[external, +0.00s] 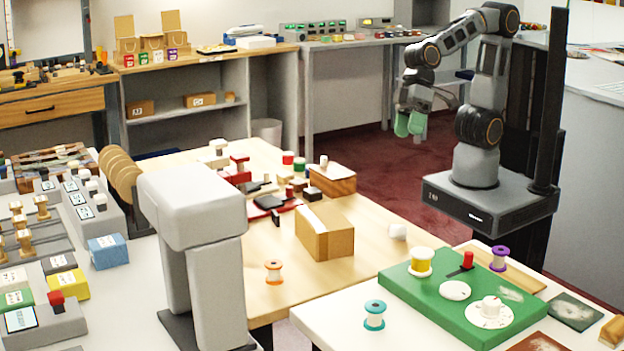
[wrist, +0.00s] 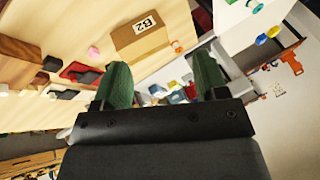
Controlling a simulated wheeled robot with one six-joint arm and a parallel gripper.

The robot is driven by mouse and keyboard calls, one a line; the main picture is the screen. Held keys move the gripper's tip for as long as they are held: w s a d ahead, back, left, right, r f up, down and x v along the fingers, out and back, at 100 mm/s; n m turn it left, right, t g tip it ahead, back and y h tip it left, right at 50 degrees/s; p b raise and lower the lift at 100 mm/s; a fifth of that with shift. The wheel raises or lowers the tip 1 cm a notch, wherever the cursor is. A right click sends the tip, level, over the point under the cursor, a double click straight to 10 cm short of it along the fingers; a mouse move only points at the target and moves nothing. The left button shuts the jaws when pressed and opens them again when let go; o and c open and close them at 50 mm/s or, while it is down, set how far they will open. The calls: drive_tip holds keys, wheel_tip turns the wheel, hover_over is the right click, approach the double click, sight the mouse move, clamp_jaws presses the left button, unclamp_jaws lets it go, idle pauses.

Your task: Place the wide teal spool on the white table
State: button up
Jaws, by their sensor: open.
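I cannot tell whether another teal spool is hidden. My gripper (external: 410,124) has green fingertips. It hangs in the air beyond the wooden table, well behind and above the teal spool, and it is empty. In the wrist view, my gripper (wrist: 161,85) has its two green fingers wide apart with nothing held between them. A small blue item (wrist: 261,39) shows at the upper right there, too small to identify.
An orange spool (external: 273,272) and a cardboard box (external: 325,235) are on the wooden table (external: 385,255). A grey stand (external: 205,235) rises at the left front.

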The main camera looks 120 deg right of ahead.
drive_tip(key=s+d+f+n+g+h, duration=0.1)
drive_tip(key=s+d+f+n+h, duration=0.1)
drive_tip(key=s+d, duration=0.4)
drive_tip(key=s+f+n, duration=0.1)
drive_tip(key=s, duration=0.2)
drive_tip(key=shift+s+d+f+n+h, duration=0.2)
drive_tip(key=shift+d+f+n+h, duration=0.05)
drive_tip(key=shift+f+n+h, duration=0.15)
